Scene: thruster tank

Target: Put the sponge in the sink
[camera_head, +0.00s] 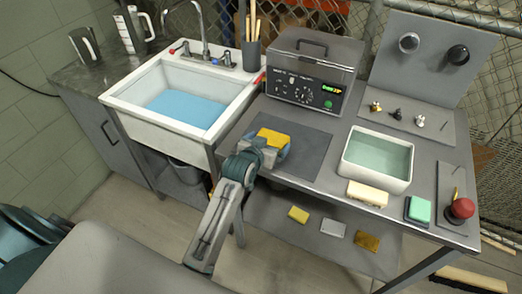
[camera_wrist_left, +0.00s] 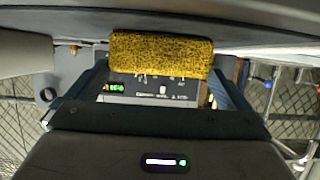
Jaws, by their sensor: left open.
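A yellow sponge (camera_head: 272,136) lies on the dark mat in front of the machine with the green display. It shows in the left wrist view (camera_wrist_left: 161,57) as a speckled yellow block ahead of my fingers. My left gripper (camera_head: 264,150) is open right at the sponge, its fingers toward the sponge's two sides; I cannot tell if they touch it. The left wrist view shows the fingers apart (camera_wrist_left: 155,88). The white sink (camera_head: 137,117), with blue at its bottom, stands to the left of the mat. My right gripper is not in view.
The dark mat (camera_head: 310,150) has free room right of the sponge. A white tub (camera_head: 350,170), a cream block (camera_head: 367,193) and a green-topped block (camera_head: 418,208) stand to the right. The machine (camera_head: 308,75) is behind. A tool cup (camera_head: 251,55) and faucet (camera_head: 205,45) stand behind the sink.

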